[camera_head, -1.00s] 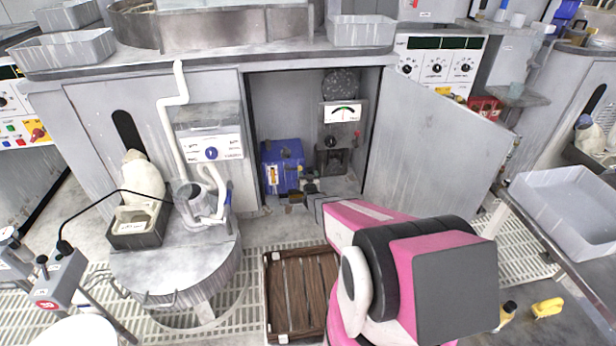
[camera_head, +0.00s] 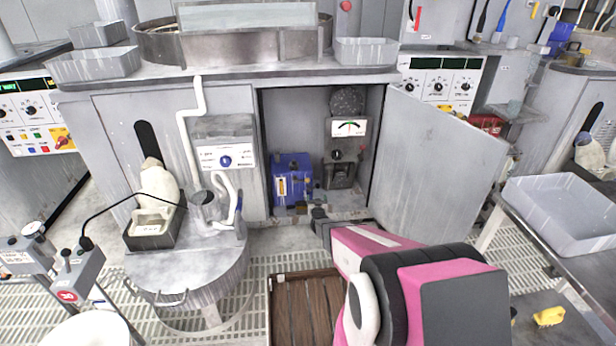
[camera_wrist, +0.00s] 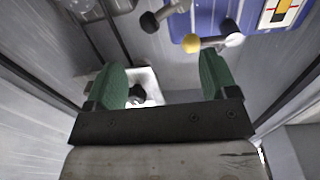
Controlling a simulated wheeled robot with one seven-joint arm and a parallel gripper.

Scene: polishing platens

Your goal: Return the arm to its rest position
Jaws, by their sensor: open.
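My gripper (camera_head: 318,213) is at the opening of the grey cabinet under the counter, low and in front of the blue box (camera_head: 291,178). The pink and black arm reaches in from the lower right. In the wrist view my gripper (camera_wrist: 163,80) shows two green fingers spread apart, with nothing held between them. A white fitting with a dark round part (camera_wrist: 139,95) shows beyond the fingers; I cannot tell what it belongs to. The blue box (camera_wrist: 210,20) is at the top of that view, with black and yellow knobs in front of it.
The cabinet door (camera_head: 437,160) stands open to the right of my arm. A gauge unit (camera_head: 345,150) is inside the cabinet. A round metal drum (camera_head: 190,275) stands left, a wooden slatted crate (camera_head: 305,308) below, and a grey tray (camera_head: 563,210) on the right bench.

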